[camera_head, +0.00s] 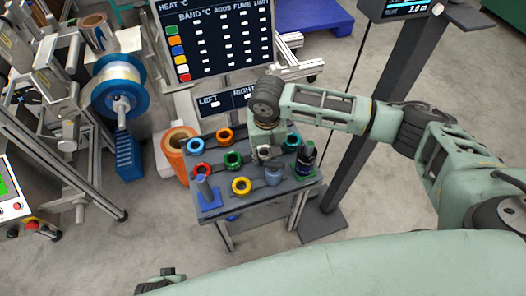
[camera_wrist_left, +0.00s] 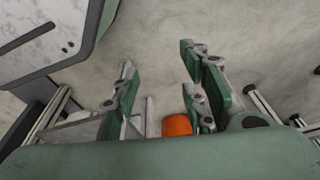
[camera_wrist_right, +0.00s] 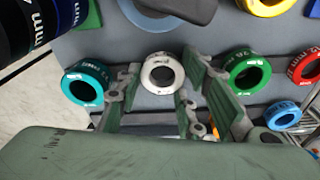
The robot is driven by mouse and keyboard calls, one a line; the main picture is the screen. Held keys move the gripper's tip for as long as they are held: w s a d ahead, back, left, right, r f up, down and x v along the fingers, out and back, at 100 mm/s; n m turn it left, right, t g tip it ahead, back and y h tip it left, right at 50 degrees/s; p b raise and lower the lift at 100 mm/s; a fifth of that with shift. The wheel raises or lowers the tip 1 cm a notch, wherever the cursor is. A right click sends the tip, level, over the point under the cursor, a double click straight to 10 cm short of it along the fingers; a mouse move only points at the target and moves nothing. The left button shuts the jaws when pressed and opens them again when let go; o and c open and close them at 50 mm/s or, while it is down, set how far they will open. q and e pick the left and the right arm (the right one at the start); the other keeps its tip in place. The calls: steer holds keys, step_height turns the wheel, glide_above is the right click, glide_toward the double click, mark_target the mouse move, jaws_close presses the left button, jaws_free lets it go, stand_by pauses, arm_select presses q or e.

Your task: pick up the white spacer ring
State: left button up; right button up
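The white spacer ring (camera_wrist_right: 161,58) lies on the grey table top (camera_wrist_right: 105,52) in the right wrist view, between a teal ring and a green ring. In the head view the white ring (camera_head: 265,153) is partly hidden by my right gripper (camera_head: 266,146). My right gripper (camera_wrist_right: 165,78) is open, with fingers on both sides of the ring. I cannot tell whether they touch it. My left gripper (camera_wrist_left: 160,72) is open and empty, away from the table over the floor.
A teal ring (camera_wrist_right: 71,88) and a green ring (camera_wrist_right: 232,77) lie close on either side of the right fingers. Red (camera_head: 194,169), yellow (camera_head: 241,193), blue and orange rings share the table. A dark bottle (camera_head: 307,156) stands at the right edge. A sign board (camera_head: 215,40) stands behind.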

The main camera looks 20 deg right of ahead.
steer(key=c, duration=0.5)
